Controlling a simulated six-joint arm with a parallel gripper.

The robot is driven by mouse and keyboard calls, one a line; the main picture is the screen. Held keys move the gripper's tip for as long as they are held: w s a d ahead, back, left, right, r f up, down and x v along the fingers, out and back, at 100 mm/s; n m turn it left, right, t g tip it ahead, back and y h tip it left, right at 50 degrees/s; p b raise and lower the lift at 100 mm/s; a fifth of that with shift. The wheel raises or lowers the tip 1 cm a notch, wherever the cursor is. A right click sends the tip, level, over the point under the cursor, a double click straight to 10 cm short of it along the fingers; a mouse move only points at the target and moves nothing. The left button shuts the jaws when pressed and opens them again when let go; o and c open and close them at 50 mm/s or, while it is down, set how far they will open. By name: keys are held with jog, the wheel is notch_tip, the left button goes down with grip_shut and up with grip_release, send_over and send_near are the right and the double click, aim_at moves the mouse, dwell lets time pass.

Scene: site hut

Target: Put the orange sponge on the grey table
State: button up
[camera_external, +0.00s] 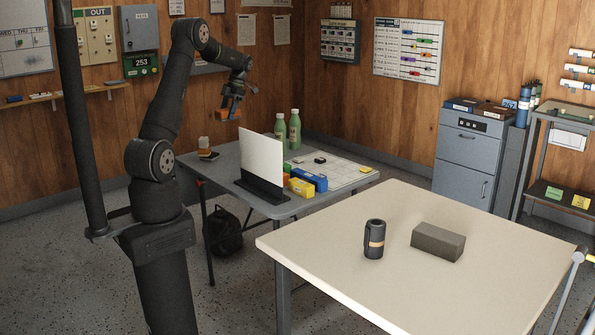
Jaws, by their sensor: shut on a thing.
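The orange sponge (225,115) is in the air above the back left part of the grey table. My gripper (232,106) points down and is shut on it. The jaws partly cover the sponge, and a clear gap shows between it and the tabletop. The grey table (226,172) stands beyond the cream table, with several things on it.
A white panel in a black stand (261,187) rises from the grey table's middle. Two green bottles (280,134), blue (310,180) and yellow (301,188) blocks and a small jar (204,143) stand there too. The grey table's front left is bare. The cream table (330,270) holds a dark block (437,242).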

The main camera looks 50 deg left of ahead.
aim_at(225, 175)
jog(key=shift+s+a+r+n+h, duration=0.1)
jog(key=shift+s+a+n+h, duration=0.5)
jog(key=shift+a+n, duration=0.4)
jog(key=f, duration=2.4)
jog(key=shift+d+f, duration=0.25)
jog(key=shift+f, duration=0.1)
jog(key=o, duration=0.9)
jog(key=shift+o, duration=0.2)
jog(key=d+v, duration=0.1)
jog(key=v, duration=1.1)
jog(key=shift+a, duration=0.3)
